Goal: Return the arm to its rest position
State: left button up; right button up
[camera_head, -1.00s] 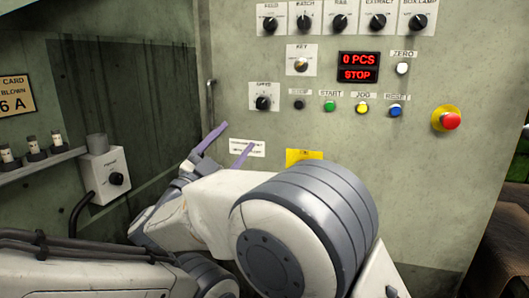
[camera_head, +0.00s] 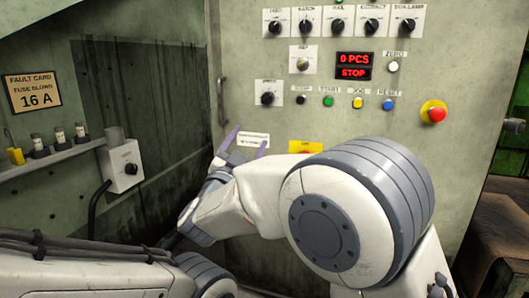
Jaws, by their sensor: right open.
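My right gripper (camera_head: 247,140) shows its two purple fingers spread apart and empty. It is in front of the grey-green machine panel (camera_head: 456,165), near a small white label (camera_head: 253,139) and below the speed knob. I cannot tell how far the fingertips are from the panel. My right arm (camera_head: 330,215) is bent, its large grey-banded joint filling the lower right and hiding part of a yellow label (camera_head: 304,147). A white link of my left arm (camera_head: 80,272) lies across the lower left corner; its gripper is out of view.
The panel carries several knobs, a red display (camera_head: 353,66) reading "0 PCS STOP", coloured buttons and a red emergency button (camera_head: 436,114). At left are a fuse shelf (camera_head: 65,152), a yellow fuse puller (camera_head: 15,155), a fault card (camera_head: 33,91) and a switch box (camera_head: 122,165).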

jog(key=d+f+n+g+y, duration=0.4)
jog(key=d+f, duration=0.1)
jog(key=f, duration=0.3)
jog(key=d+f+n+g+y, duration=0.3)
jog(key=d+f+n+y, duration=0.15)
jog(key=f, duration=0.45)
jog(key=s+d+f+n+g+h, duration=0.1)
jog(key=s+d+f+g, duration=0.35)
jog(key=s, duration=0.35)
jog(key=s+d+f+g, duration=0.3)
jog(key=s+d+f, duration=0.15)
jog(key=s, duration=0.35)
jog(key=s+d+f+n+g+h, duration=0.1)
jog(key=s+d+f+g, duration=0.35)
jog(key=s, duration=0.35)
jog(key=s+a+r+n+g+y+p, duration=0.1)
jog(key=s+a+r+n+g+p, duration=0.1)
jog(key=s+a+r+n+p, duration=0.75)
jog(key=s+a+r+m+p, duration=0.1)
jog(key=a+r+p, duration=0.1)
jog(key=r+p, duration=1.6)
jog(key=s+a+r+m+p, duration=0.2)
jog(key=r+p, duration=1.7)
jog(key=r, duration=0.5)
jog(key=shift+s+a+p, duration=0.2)
jog(key=shift+a+p, duration=0.1)
jog(key=shift+a, duration=0.05)
